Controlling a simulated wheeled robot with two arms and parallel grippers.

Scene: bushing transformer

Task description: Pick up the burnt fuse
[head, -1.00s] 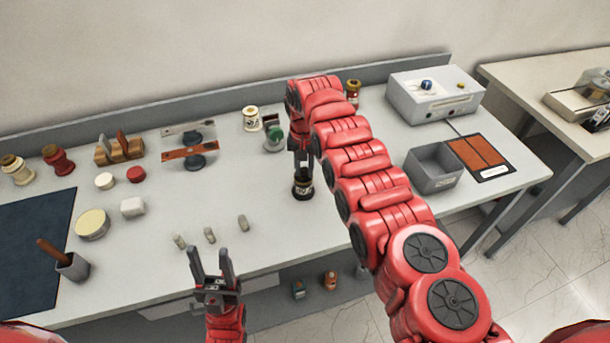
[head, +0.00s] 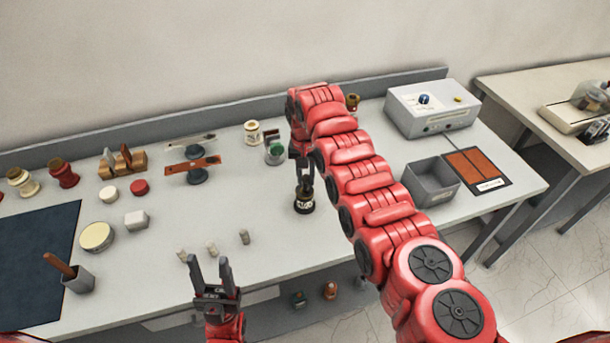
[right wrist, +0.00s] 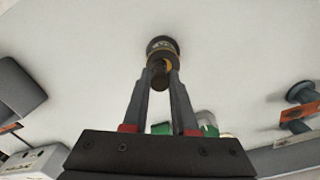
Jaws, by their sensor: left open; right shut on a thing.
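A dark fuse (head: 304,202) with a pale label stands upright on the bench near its middle. It looks blackened. In the right wrist view the same dark fuse (right wrist: 162,47) shows a yellowish ring and a dark knob facing the camera. My right gripper (head: 304,182) points down from above, and its fingers (right wrist: 160,78) are shut on the knob. I cannot tell any gap between fuse and bench. My left gripper (head: 211,268) is open and empty, near the bench's front edge.
A green-topped jar (head: 275,152) stands behind the right gripper. To the right are a grey open bin (head: 431,184) and a control box (head: 432,108).

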